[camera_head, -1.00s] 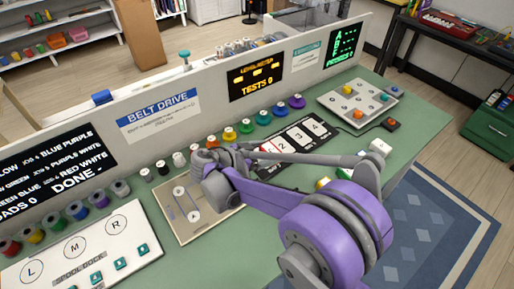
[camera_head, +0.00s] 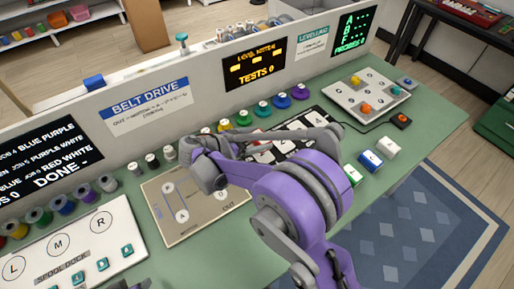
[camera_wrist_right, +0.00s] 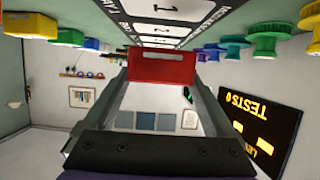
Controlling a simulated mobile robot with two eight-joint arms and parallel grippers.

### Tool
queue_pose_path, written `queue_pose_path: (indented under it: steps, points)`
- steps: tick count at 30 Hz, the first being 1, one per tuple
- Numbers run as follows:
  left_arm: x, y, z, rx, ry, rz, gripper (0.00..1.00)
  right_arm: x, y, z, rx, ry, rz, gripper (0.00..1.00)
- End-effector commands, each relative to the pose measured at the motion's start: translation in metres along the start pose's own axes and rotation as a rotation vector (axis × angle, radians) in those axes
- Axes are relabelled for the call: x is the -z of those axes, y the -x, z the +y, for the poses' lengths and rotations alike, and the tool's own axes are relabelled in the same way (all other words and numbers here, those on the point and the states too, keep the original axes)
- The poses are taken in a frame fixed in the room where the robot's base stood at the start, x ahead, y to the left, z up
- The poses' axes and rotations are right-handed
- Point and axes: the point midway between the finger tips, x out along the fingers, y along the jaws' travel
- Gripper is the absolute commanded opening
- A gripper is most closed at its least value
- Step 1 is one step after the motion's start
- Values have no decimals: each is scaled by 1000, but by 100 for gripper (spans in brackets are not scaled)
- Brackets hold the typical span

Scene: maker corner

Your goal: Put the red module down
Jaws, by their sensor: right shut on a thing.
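The red module (camera_wrist_right: 162,67) is between the fingers of my right gripper (camera_wrist_right: 162,78), which is shut on it in the right wrist view. A black panel (camera_wrist_right: 165,20) with white numbered cards is at the top of that upside-down view, with card 1 just beyond the module. I cannot tell whether the module touches the panel. In the head view the numbered panel (camera_head: 325,115) is partly hidden behind my right arm, which also hides most of the gripper and module.
Green (camera_head: 352,174), blue (camera_head: 370,160) and white (camera_head: 387,147) blocks stand near the bench's front edge. Colored spools (camera_head: 263,108) line the back. A beige belt board (camera_head: 175,225) lies left of my arm; a grey knob board (camera_head: 365,95) is at the far right.

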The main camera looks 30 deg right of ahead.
Motion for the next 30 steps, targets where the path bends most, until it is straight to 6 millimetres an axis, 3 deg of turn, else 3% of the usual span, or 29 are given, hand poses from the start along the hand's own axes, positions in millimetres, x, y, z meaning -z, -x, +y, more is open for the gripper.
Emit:
queue_pose_path:
  steps: [12, 23, 24, 25, 30]
  points:
    - [-4, -7, 0, 0, 0, -3, 50, -41, -17, 0, 0, 0, 0, 29]
    - [-5, -10, 0, 0, 0, -3, 50, -45, -19, 0, 0, 0, 0, 29]
    - [-4, -9, 0, 0, 0, -3, 50, -44, -18, 0, 0, 0, 0, 95]
    - [-4, -9, 0, 0, 0, -3, 50, -44, -18, 0, 0, 0, 0, 100]
    - [-4, -9, 0, 0, 0, -3, 50, -44, -18, 0, 0, 0, 0, 100]
